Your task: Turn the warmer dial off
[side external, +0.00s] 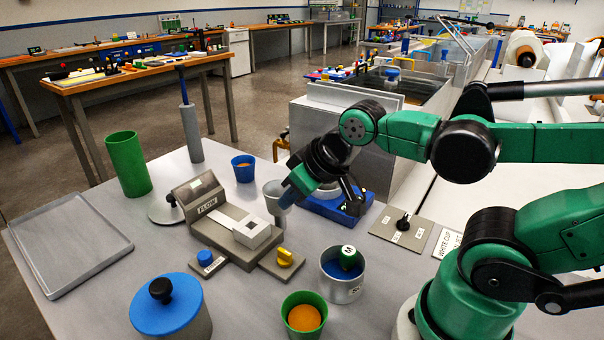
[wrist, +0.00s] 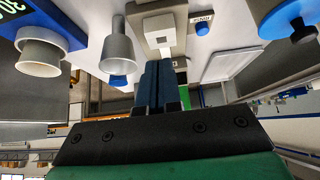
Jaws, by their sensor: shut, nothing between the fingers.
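A black dial (side external: 403,221) stands on a small grey plate (side external: 381,229) with white labels, right of the middle in the side view. The labels are too small to read surely, and I cannot tell its setting. The plate lies right of a blue base (side external: 335,207) that looks like the warmer; the base shows a lit green display in the wrist view (wrist: 32,22). My gripper (side external: 281,200) is shut and empty, tilted down left of the blue base and well apart from the dial. Its closed fingers show in the wrist view (wrist: 160,72), where the dial does not appear.
A grey funnel-like cup (wrist: 116,46) stands close to my fingers. The FLOW device (side external: 215,212), yellow knob (side external: 285,256), metal pot (side external: 343,286), green cup (side external: 303,330) and blue-lidded pot (side external: 166,305) crowd the front. An empty tray (side external: 110,262) lies left.

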